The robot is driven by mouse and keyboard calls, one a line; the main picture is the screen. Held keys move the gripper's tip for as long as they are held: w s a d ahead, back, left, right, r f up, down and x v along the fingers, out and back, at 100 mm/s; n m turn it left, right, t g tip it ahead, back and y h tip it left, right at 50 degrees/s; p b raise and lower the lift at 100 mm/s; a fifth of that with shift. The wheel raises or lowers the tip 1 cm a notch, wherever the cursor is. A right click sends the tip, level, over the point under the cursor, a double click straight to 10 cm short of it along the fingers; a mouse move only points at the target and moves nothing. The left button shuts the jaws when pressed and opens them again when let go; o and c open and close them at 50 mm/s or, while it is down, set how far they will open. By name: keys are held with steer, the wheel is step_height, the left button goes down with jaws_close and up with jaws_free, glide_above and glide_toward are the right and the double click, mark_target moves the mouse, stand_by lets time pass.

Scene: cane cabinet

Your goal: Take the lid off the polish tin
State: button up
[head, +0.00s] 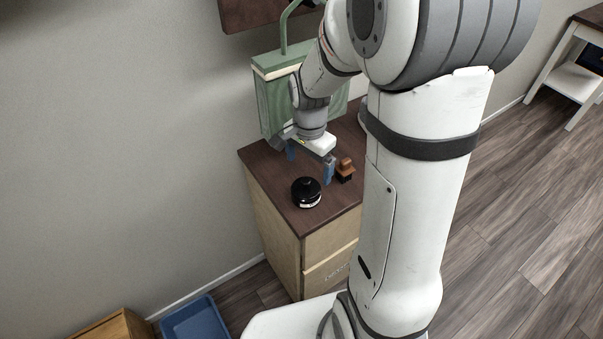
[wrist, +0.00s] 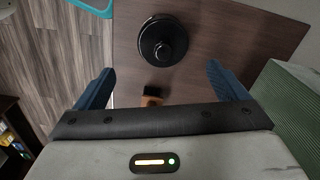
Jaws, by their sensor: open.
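The polish tin (head: 306,193) is a round black tin with a knob on top. It stands upright on the dark wooden top of the cabinet, near its front left corner. In the wrist view the tin (wrist: 163,41) shows from above, with its lid (wrist: 164,50) on and the round knob in the middle. My gripper (head: 309,163) is above the cabinet top, behind the tin in the head view, with its blue fingers spread wide and nothing between them. In the wrist view my gripper (wrist: 155,85) is open, and the tin lies beyond the fingertips.
A small brown brush (head: 345,170) stands right of the tin; in the wrist view the brush (wrist: 152,96) shows between the fingers. A green box-like item (head: 272,95) stands at the back of the cabinet (head: 276,226). A blue tray (head: 196,321) is on the floor.

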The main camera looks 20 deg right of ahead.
mark_target(306, 180)
steer(key=f, duration=0.3)
steer(key=f+p, duration=0.1)
steer(key=f, duration=0.3)
steer(key=shift+w+a+f, duration=0.1)
steer(key=shift+a+f, duration=0.05)
steer(key=shift+a, duration=0.05)
steer(key=shift+c, duration=0.4)
steer(key=c, duration=1)
